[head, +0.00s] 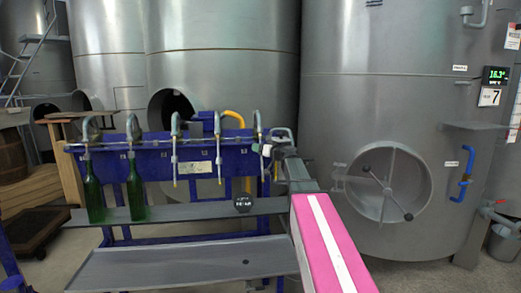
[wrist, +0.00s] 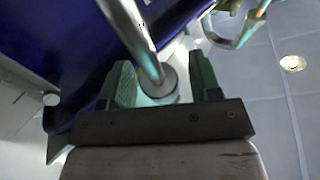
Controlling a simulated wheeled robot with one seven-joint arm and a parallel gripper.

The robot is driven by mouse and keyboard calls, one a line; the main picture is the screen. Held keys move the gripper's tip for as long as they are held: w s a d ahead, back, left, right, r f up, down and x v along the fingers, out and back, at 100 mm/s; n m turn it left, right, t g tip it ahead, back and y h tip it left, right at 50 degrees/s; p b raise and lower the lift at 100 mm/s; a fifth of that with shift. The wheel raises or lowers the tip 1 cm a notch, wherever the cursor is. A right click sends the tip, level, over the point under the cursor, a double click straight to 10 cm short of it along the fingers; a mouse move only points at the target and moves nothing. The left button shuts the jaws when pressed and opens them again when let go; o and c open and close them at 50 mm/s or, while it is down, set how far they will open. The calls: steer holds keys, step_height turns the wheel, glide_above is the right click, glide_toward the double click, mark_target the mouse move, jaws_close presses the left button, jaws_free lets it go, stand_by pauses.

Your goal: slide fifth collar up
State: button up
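The filler's blue beam (head: 160,160) carries a row of several curved metal spouts. The fifth spout (head: 258,125) is at the right end in the head view. In the wrist view a metal tube (wrist: 145,45) ends in a round grey collar (wrist: 161,88). My gripper (wrist: 164,82) has two green fingers, one on each side of this collar. The fingers stand apart, with a gap visible at the right finger; contact at the left finger is hard to tell. In the head view my gripper (head: 277,147) is beside the fifth spout, small and partly hidden.
Two green bottles (head: 95,195) (head: 136,192) stand under the first two spouts on a grey shelf (head: 205,209). A dark round object (head: 243,203) sits on that shelf. A lower grey tray (head: 180,265) is in front. Large steel tanks (head: 390,100) stand behind.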

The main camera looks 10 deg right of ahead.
jaws_close()
steer(key=shift+w+r, duration=0.3)
steer(key=shift+r, duration=0.3)
steer(key=shift+w+r, duration=0.3)
steer(key=shift+r, duration=0.3)
steer(key=shift+w+r, duration=0.3)
steer(key=shift+r, duration=0.3)
steer(key=shift+o, duration=0.9)
jaws_free()
steer(key=shift+s+d, duration=0.1)
steer(key=shift+s, duration=0.05)
steer(key=v, duration=1)
steer(key=shift+s+d, duration=0.15)
steer(key=shift+s, duration=0.1)
